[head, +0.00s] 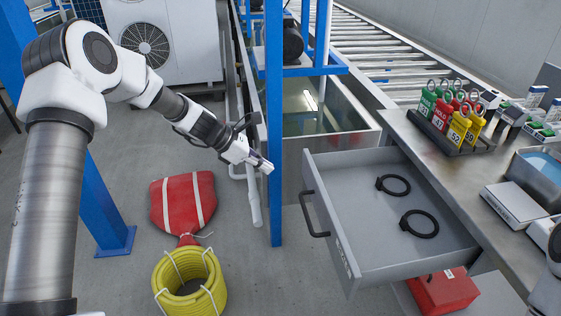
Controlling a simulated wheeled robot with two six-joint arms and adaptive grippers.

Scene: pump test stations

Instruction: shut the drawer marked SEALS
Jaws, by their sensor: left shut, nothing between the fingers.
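A grey drawer (348,214) stands pulled out from under the steel bench on the right. It has a dark bar handle (312,214) on its front. A label (343,257) on the front is too steeply angled to read. Two black rings (420,223) lie apart on the drawer's floor. My left gripper (268,167) is shut and empty, in front of the blue post and to the left of the drawer, clear of the handle. White parts of my right arm show at the right edge, but its gripper is out of view.
The steel bench (425,150) holds a rack of coloured tags (462,125) and a white box (513,204). A blue post (275,90) stands left of the drawer. A yellow hose coil (190,285), red bag (183,200) and red toolbox (443,290) are on the floor.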

